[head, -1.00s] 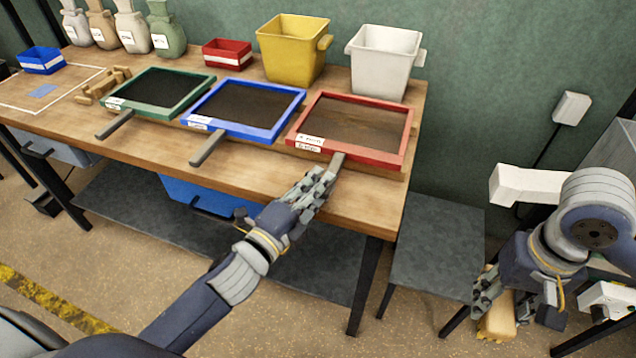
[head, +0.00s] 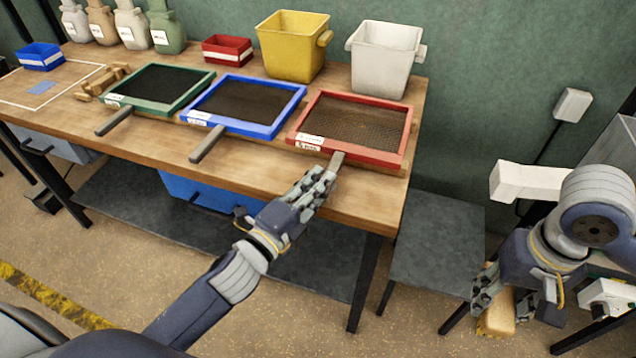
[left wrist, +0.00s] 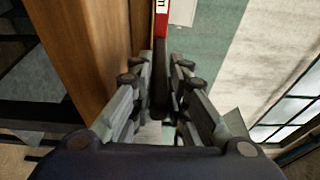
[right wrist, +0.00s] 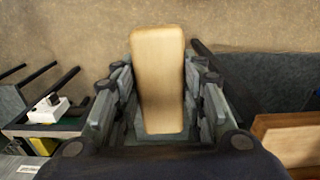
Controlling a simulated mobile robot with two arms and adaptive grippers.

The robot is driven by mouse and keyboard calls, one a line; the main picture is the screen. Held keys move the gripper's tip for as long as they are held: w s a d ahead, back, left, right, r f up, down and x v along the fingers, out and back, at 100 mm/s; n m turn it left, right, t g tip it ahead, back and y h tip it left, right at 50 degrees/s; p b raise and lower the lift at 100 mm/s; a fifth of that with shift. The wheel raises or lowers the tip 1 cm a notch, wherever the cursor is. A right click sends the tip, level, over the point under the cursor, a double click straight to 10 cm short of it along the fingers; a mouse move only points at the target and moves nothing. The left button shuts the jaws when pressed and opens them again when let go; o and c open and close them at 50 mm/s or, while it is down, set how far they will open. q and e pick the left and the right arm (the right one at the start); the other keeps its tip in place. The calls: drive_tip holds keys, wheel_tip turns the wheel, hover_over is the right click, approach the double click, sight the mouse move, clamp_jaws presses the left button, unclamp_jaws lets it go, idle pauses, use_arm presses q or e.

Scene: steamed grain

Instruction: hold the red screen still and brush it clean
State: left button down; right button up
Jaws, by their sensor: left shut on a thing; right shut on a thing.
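The red screen (head: 372,156), a red frame around a dark mesh, lies on the right end of the wooden table. Its grey handle (head: 337,160) sticks out over the front edge. My left gripper (head: 326,178) is shut on this handle; the left wrist view shows the handle (left wrist: 160,88) between the fingers. My right gripper (head: 500,300) is shut on a brush with a wooden body (head: 497,312) and bristles at its lower edge, low over the floor at the right. The brush body (right wrist: 158,80) fills the jaws in the right wrist view.
A blue screen (head: 275,131) and a green screen (head: 170,112) lie left of the red one. A yellow bucket (head: 290,52) and a white bucket (head: 382,65) stand behind. A dark low stand (head: 436,245) is beside the table's right end.

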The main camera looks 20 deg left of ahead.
idle(0.7)
use_arm(q)
drive_tip(key=c, duration=1.5)
unclamp_jaws()
drive_tip(key=shift+o, duration=0.2)
drive_tip(key=shift+f, duration=0.25)
drive_tip(key=v, duration=1.2)
drive_tip(key=shift+r, duration=0.1)
